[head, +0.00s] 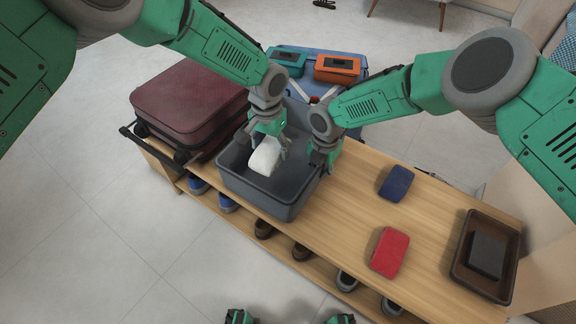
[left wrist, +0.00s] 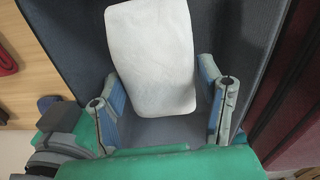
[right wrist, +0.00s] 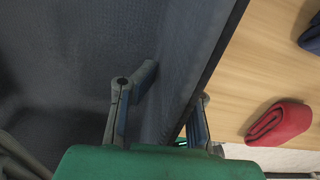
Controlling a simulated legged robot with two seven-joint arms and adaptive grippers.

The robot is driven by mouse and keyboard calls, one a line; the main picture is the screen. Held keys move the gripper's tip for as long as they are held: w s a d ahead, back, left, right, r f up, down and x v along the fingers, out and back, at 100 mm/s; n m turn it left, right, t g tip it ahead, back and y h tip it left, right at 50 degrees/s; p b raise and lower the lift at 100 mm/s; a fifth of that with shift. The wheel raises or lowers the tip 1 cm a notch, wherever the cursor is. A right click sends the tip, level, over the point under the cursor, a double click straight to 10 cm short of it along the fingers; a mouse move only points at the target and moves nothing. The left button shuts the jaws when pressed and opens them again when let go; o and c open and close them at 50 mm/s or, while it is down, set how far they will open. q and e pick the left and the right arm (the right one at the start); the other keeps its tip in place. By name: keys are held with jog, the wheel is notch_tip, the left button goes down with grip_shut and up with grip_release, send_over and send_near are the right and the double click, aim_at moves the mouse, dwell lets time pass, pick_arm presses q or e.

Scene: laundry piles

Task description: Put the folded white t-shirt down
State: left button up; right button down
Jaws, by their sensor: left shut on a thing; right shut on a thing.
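The folded white t-shirt (head: 264,158) is a small pale bundle inside the dark grey bin (head: 258,196), which stands on the wooden bench. My left gripper (head: 272,140) reaches down into the bin and is shut on the t-shirt. The left wrist view shows the t-shirt (left wrist: 152,55) between and beyond the two fingers (left wrist: 165,105). My right gripper (head: 322,155) is at the bin's right side. In the right wrist view its fingers (right wrist: 165,100) straddle the bin wall (right wrist: 205,65), one inside and one outside, shut on it. Whether the t-shirt touches the bin floor is unclear.
A burgundy suitcase (head: 190,108) stands left of the bin. A folded blue cloth (head: 396,183) and a folded red cloth (head: 390,252) lie on the bench (head: 345,215). A brown tray (head: 462,266) holds a dark item at the right end. Shoes (head: 264,229) sit on the lower shelf.

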aim_at(273, 181)
pick_arm(q)
jog(key=shift+m, duration=0.6)
notch_tip(273, 181, down, 11)
jog(key=shift+f, duration=0.15)
jog(key=o, duration=1.4)
jog(key=shift+c, duration=0.2)
notch_tip(273, 181, up, 12)
jog(key=shift+r, duration=0.1)
